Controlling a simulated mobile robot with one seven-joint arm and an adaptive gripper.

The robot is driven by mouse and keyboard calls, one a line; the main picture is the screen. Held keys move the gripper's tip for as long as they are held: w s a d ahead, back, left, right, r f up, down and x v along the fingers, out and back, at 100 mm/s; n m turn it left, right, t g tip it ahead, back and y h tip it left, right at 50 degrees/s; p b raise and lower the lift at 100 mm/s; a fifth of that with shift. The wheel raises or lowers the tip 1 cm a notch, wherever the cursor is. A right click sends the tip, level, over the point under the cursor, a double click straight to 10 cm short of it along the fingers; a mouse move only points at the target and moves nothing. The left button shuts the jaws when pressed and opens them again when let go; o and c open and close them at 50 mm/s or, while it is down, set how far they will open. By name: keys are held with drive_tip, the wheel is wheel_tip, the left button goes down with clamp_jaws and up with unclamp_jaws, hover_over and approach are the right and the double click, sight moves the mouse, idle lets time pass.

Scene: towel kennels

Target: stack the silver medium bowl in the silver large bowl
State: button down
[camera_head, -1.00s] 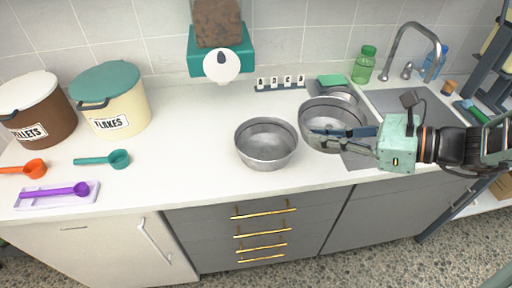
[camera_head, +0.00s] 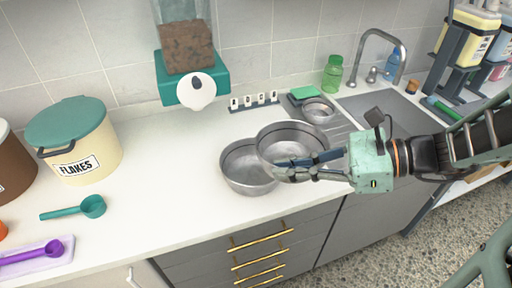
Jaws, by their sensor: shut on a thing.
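The silver large bowl (camera_head: 236,174) stands upright on the white counter, its right part hidden behind the held bowl. The silver medium bowl (camera_head: 291,135) is in my gripper, held up and roughly level, to the right of the large bowl and overlapping its right rim in the picture. It looks as big as the large bowl, apparently because it is raised nearer the camera. My gripper (camera_head: 290,168) comes in from the right and is shut on the near wall of the medium bowl. Whether the two bowls touch cannot be told.
A smaller silver bowl (camera_head: 318,111) and a green sponge (camera_head: 303,92) are behind, near the sink (camera_head: 391,107). A green bottle (camera_head: 332,74) stands by the wall. A flakes canister (camera_head: 76,142), teal scoop (camera_head: 87,208) and purple scoop (camera_head: 42,253) are left. Counter left of the bowls is clear.

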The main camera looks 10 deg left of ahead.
sight(259, 158)
drive_tip(key=w+a+f, duration=0.1)
drive_tip(key=a, duration=0.1)
drive_tip(key=w+a+f, duration=0.1)
drive_tip(key=w+a, duration=0.1)
drive_tip(key=w+a+f, duration=0.1)
drive_tip(key=w+a, duration=0.1)
drive_tip(key=shift+a+f, duration=0.25)
drive_tip(key=shift+f, duration=0.15)
drive_tip(key=shift+w+a+f+b, duration=0.25)
drive_tip(key=shift+w+a+f, duration=0.35)
drive_tip(key=shift+f, duration=0.9)
drive_tip(key=shift+w+a+f+b, duration=0.2)
drive_tip(key=shift+w+a+f, duration=0.4)
drive_tip(key=shift+f, duration=0.85)
drive_tip(key=shift+w+a+f+b, duration=0.25)
drive_tip(key=shift+w+a+f, duration=0.35)
drive_tip(key=shift+f, duration=0.9)
drive_tip(key=shift+s+a, duration=0.1)
drive_tip(key=shift+s, duration=0.05)
drive_tip(key=shift+f+b, duration=0.5)
drive_tip(key=shift+f, duration=0.1)
drive_tip(key=c, duration=2.1)
unclamp_jaws()
